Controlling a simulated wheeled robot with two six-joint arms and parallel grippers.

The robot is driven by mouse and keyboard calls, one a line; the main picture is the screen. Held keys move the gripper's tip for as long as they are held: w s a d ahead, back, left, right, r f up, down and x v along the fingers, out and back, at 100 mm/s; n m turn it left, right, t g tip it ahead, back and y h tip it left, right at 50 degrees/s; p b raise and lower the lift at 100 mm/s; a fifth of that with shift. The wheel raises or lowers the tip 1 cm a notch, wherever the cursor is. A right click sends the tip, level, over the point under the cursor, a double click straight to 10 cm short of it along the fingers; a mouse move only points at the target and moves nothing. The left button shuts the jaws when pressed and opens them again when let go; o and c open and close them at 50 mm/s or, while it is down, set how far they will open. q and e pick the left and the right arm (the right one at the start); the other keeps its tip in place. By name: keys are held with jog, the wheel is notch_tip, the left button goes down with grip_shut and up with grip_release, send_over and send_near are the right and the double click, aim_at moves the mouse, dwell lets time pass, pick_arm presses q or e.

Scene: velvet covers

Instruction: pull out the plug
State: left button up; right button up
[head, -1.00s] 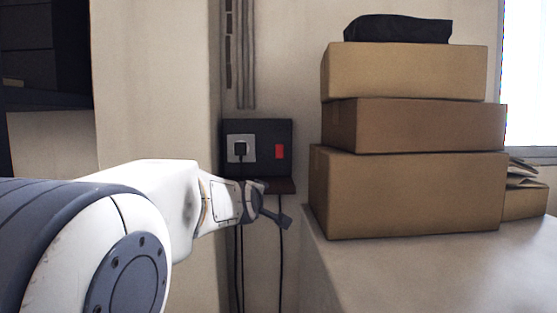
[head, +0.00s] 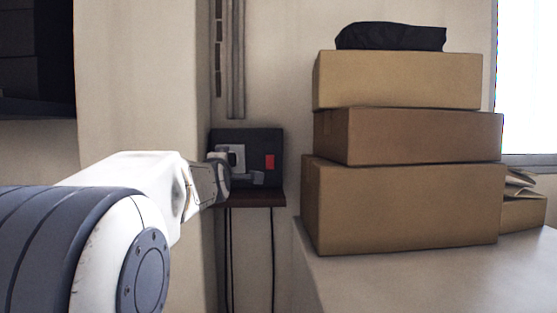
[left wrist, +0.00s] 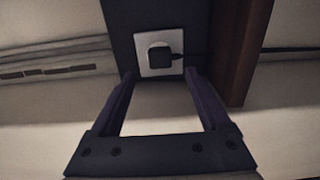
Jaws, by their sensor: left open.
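The black plug (left wrist: 159,56) sits in a white socket plate (left wrist: 148,32) in the left wrist view, with its cord running off to the right. My left gripper (left wrist: 160,80) is open, its two fingers pointing toward the plate on either side of the plug's line. The fingertips look short of the plug, and nothing is between them. In the head view, my left gripper (head: 242,170) is in front of the dark wall panel (head: 260,138) and hides most of the plug and part of the plate. My right gripper is in neither view.
A red switch (head: 270,162) is on the panel, right of the plate. A brown ledge (head: 262,199) juts out below, with dark cables hanging under it. Stacked cardboard boxes (head: 405,205) stand on a light table (head: 430,270) to the right.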

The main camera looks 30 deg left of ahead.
pick_arm(q)
jog(key=p+x, duration=0.1)
jog(key=x, duration=0.5)
jog(key=shift+d, duration=0.1)
jog(key=shift+w+a, duration=0.35)
jog(key=shift+w, duration=0.1)
jog(key=shift+f+b, duration=0.3)
jog(key=shift+b, duration=0.2)
jog(key=shift+f, duration=0.25)
dwell(0.5)
jog(key=shift+f+b, duration=0.1)
jog(key=shift+b, duration=0.35)
